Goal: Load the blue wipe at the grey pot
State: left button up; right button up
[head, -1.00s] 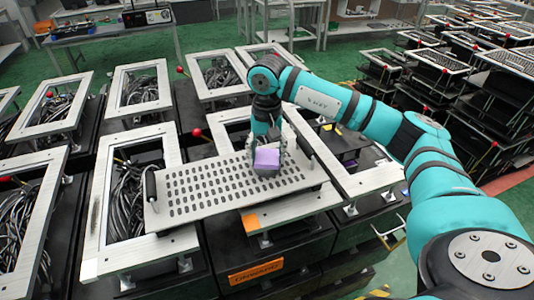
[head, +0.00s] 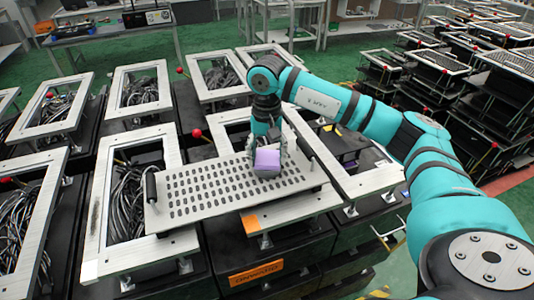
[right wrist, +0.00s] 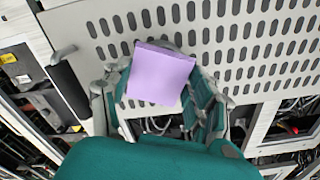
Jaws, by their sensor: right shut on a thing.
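My right gripper (head: 267,150) points down over a perforated light-grey plate (head: 190,205). It is shut on a purple block (head: 267,163). The block (right wrist: 160,74) also shows between the fingers in the right wrist view, just over the plate's slots. I cannot tell whether the block touches the plate. I see no clearly blue wipe and no grey pot. My left gripper is not in view.
The plate lies across metal frames (head: 90,255) on black fixtures and has dark handles (head: 151,186). Red-ball levers (head: 197,133) stand up between fixtures. Cables (head: 127,195) fill the open frames. More fixtures (head: 440,60) stand at the right. Green floor (head: 213,38) lies behind.

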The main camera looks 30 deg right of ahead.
aim_at(267, 158)
jog(key=shift+r+p, duration=1.75)
jog(key=shift+r, duration=1.6)
jog(key=shift+f, duration=0.1)
